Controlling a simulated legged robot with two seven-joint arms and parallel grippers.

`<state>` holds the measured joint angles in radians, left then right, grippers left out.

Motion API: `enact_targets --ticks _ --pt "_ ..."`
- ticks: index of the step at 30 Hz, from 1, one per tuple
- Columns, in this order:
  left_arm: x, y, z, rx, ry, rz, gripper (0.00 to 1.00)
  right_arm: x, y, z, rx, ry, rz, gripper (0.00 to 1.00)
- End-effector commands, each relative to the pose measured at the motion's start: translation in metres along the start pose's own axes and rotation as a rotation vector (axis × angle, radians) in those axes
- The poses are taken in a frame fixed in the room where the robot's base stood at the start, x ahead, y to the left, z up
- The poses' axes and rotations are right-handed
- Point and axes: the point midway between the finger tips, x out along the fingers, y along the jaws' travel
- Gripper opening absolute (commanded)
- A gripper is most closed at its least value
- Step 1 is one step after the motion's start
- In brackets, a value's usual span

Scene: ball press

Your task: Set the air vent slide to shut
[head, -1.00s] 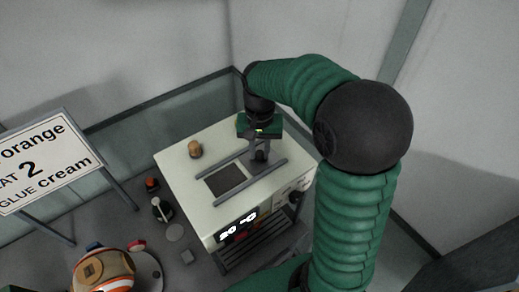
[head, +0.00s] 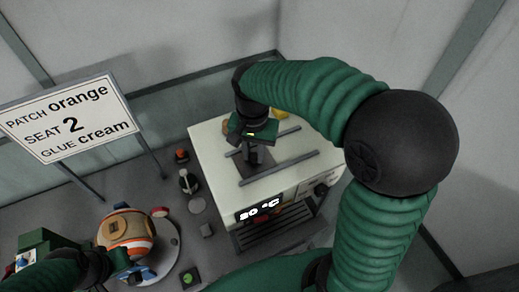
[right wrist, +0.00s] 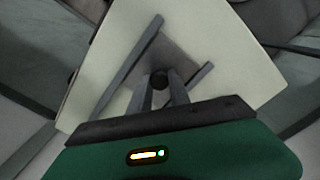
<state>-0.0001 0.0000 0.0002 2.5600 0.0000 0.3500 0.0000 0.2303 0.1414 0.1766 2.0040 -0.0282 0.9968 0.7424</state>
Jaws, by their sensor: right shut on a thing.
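The air vent slide, a grey plate (right wrist: 185,62) with a dark round knob (right wrist: 159,79), lies between two dark rails on top of the white press box (head: 215,150). My right gripper (right wrist: 160,88) is shut on the knob, with one finger on each side. In the head view my right gripper (head: 254,158) is at the left part of the rails and hides much of the plate. No separate dark opening shows beside the plate. My left gripper (head: 122,262) is low at the left beside the ball; its jaws are unclear.
A patched orange and white ball (head: 127,235) sits on a round plate (head: 170,255). A sign (head: 70,118) stands at the back left. The box front has a lit display (head: 258,209) and a dark knob (head: 321,190). Small pots (head: 188,181) stand left of the box.

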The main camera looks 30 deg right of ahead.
Motion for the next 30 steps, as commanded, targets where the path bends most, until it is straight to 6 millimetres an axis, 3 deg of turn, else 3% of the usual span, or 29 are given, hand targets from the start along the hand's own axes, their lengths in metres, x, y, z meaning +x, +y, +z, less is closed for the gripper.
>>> enact_targets --ticks 1,6,17,23,30 --pt "0.0 0.0 0.0 0.0 0.0 0.0 0.0 -0.001 -0.001 0.0 0.0 0.002 -0.002 0.24" --pt "0.0 0.0 0.0 0.0 0.0 0.0 0.0 -0.001 -0.001 0.0 0.0 0.002 0.0 0.45" --pt "0.002 0.0 0.001 0.0 0.0 0.0 0.0 -0.005 0.001 -0.002 0.001 0.002 0.0 0.45" --pt "0.012 0.0 0.003 0.0 0.0 0.0 0.0 -0.046 -0.002 -0.002 0.001 0.007 -0.004 0.45" --pt "0.021 0.0 0.005 0.0 0.0 0.0 0.0 -0.118 -0.004 0.0 0.0 0.006 -0.001 0.45"
